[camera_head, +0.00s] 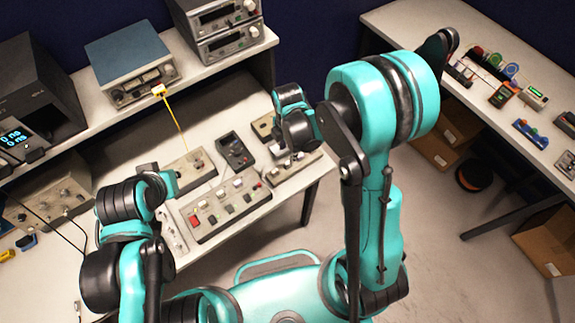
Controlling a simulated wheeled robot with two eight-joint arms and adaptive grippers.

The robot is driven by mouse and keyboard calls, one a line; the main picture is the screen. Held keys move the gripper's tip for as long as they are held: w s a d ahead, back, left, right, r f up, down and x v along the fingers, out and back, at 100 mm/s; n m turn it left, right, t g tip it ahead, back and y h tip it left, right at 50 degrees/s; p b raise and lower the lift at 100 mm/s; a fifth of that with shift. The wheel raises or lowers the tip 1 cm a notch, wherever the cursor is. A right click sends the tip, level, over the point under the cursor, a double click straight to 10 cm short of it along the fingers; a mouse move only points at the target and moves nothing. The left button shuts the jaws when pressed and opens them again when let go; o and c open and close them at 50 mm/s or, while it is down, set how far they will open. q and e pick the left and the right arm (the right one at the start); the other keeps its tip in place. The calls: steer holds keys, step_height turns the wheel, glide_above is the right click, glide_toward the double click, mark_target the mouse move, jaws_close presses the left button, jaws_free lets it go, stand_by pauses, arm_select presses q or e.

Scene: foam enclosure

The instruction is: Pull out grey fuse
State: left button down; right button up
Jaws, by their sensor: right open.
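I cannot make out a grey fuse for certain; the parts on the panels are too small. A beige panel (293,168) with small fittings lies at the right end of the bench. My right gripper (284,153) is over this panel, pointing down and open; whether it touches anything there is not clear. The gripper and wrist hide part of the panel. A larger beige panel (228,208) with a red button and several grey and white fittings lies left of it. My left gripper (172,183) is beside that panel's left end, partly hidden by its own wrist; its fingers cannot be made out.
A dark handheld meter (235,151) and a small panel (190,170) with a yellow cable (174,116) lie behind the large panel. A shelf behind holds a blue-topped instrument (130,62). A second table (490,60) with small devices stands at right, with open floor between.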

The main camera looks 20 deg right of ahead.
mark_target(288, 163)
step_height(288, 163, down, 7)
steer(key=b, duration=0.5)
steer(key=shift+f+b, duration=0.15)
steer(key=shift+b, duration=0.2)
steer(key=shift+f+b, duration=0.4)
steer(key=shift+b, duration=0.35)
stand_by(0.4)
jaws_close()
steer(key=shift+r, duration=0.2)
steer(key=shift+r+p, duration=2.15)
steer(key=shift+r, duration=0.75)
